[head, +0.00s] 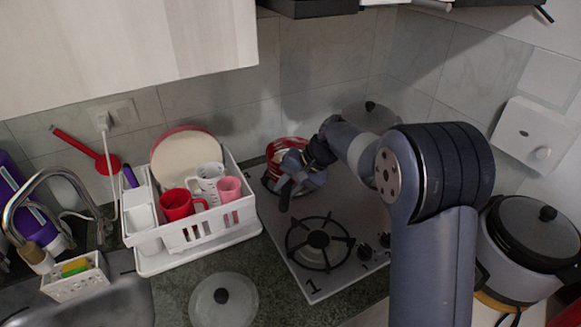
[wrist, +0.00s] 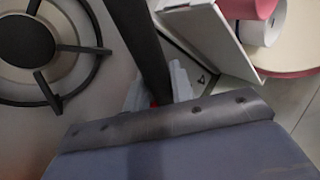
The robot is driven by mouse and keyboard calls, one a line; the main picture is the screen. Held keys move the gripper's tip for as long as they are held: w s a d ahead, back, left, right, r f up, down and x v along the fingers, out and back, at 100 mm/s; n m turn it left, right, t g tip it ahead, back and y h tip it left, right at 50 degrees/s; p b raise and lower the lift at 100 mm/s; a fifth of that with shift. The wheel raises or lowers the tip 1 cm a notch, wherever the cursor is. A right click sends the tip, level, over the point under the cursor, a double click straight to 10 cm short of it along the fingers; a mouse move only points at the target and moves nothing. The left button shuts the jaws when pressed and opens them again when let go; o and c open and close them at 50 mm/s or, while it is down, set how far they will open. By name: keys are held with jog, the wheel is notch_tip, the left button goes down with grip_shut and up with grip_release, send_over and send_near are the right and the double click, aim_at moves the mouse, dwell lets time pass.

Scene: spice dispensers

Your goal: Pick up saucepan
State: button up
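The red saucepan (head: 283,147) sits on the back left part of the white stove (head: 345,215) in the head view. Its rim and pale inside show partly behind my gripper. My gripper (head: 290,188) is at the saucepan's near side, low over the stove, and covers its front. In the wrist view a dark bar (wrist: 143,45), perhaps the saucepan's handle, runs down to the wide grey edge of my gripper. A small red patch shows beside the bar's lower end.
A white dish rack (head: 195,240) with a plate, red mug and pink cup stands just left of the stove. A black burner (head: 318,239) is in front of my gripper. A round lid (head: 223,305) lies on the counter. A lidded cooker (head: 535,235) stands at right.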

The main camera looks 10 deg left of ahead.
grip_shut()
jog(key=shift+w+r, duration=0.1)
dwell(0.3)
jog(key=shift+r, duration=0.2)
